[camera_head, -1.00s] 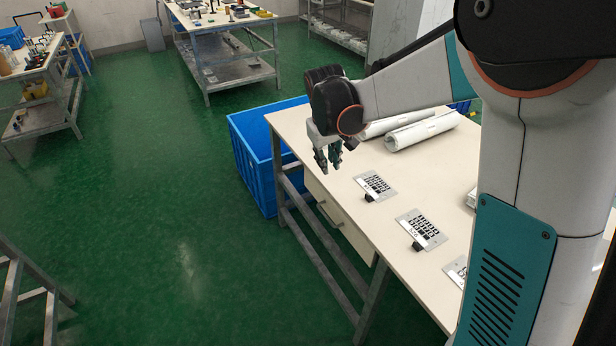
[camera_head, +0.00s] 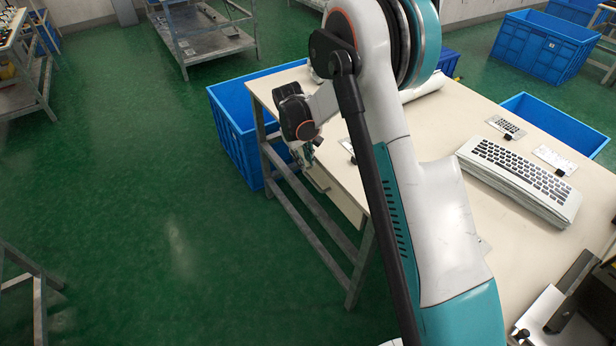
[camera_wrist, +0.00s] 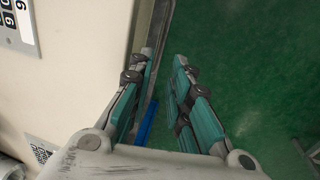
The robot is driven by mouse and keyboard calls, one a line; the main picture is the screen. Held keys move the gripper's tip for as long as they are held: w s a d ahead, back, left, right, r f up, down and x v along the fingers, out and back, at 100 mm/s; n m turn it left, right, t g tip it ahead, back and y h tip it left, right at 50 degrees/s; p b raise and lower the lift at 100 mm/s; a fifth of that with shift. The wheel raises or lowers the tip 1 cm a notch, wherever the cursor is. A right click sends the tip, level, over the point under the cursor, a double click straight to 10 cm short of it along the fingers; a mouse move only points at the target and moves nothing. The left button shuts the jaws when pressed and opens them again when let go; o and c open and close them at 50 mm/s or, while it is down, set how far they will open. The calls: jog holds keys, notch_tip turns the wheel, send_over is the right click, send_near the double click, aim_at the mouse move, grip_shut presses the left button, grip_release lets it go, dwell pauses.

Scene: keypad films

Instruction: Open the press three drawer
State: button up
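A pale drawer front (camera_head: 345,205) sits under the near left edge of the white table (camera_head: 470,115); it looks closed. My arm hides part of the table, and I cannot read a press-three label. My gripper (camera_head: 306,158) hangs beside the table edge, close to the drawer handle (camera_head: 319,181). In the wrist view my gripper (camera_wrist: 162,65) has its two teal fingers apart, with a narrow gap between them. A grey strip (camera_wrist: 160,28) runs beyond the gap; I cannot tell whether it is handle or table frame. A keypad plate (camera_wrist: 17,22) lies on the tabletop at the left.
A blue crate (camera_head: 232,128) stands on the floor behind the table's left end. Stacked keyboards (camera_head: 520,170) and more keypad plates (camera_head: 506,127) lie on the table's right side. Green floor (camera_head: 150,220) is clear to the left.

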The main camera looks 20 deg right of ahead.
aim_at(309, 177)
jog(key=f, duration=0.2)
jog(key=d+f+b, duration=0.1)
jog(key=f, duration=0.2)
jog(key=f+b, duration=0.1)
jog(key=f, duration=0.1)
jog(key=shift+w+d+f, duration=0.15)
jog(key=shift+w+f, duration=0.05)
jog(key=shift+f, duration=0.15)
grip_shut()
